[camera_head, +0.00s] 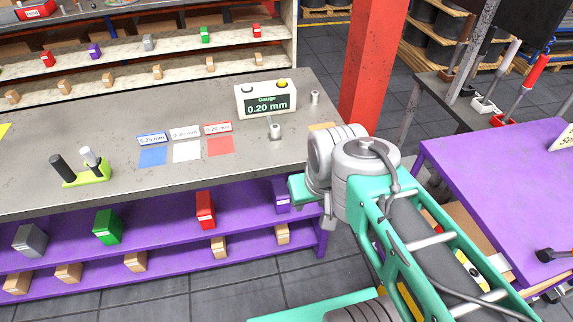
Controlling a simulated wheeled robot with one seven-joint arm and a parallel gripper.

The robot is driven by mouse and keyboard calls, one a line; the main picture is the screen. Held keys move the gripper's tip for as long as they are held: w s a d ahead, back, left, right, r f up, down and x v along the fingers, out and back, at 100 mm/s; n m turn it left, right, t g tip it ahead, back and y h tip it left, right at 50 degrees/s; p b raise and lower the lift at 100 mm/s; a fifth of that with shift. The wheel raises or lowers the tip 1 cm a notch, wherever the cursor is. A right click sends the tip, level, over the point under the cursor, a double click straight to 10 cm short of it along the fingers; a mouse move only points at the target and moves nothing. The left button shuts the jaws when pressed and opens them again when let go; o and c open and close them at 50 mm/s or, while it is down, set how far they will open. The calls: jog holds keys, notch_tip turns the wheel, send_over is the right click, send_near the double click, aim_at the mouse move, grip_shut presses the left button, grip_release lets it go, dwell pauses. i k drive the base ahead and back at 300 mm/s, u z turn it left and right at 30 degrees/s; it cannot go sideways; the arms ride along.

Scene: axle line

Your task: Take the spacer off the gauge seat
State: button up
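The white gauge box (265,99) stands at the back of the grey workbench, its display reading "Gauge 0.20 mm". A small metal gauge seat (275,132) stands in front of it, joined to it by a short lead. The spacer is too small to make out apart from the seat. My gripper (329,217) is at the bench's right front edge, to the right of and nearer than the seat, and apart from it. Its fingers are small and partly hidden by my wrist, so I cannot tell whether they are open or shut.
Blue (153,157), white (187,152) and red (220,146) squares with labels lie left of the seat. A small metal cylinder (315,98) stands right of the gauge. A green holder (87,175) stands at left. A red post (371,70) rises behind the bench.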

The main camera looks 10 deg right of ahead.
aim_at(275, 128)
jog(key=k, duration=0.5)
jog(key=u, duration=1.5)
jog(key=i, duration=2.15)
jog(key=z, duration=1.65)
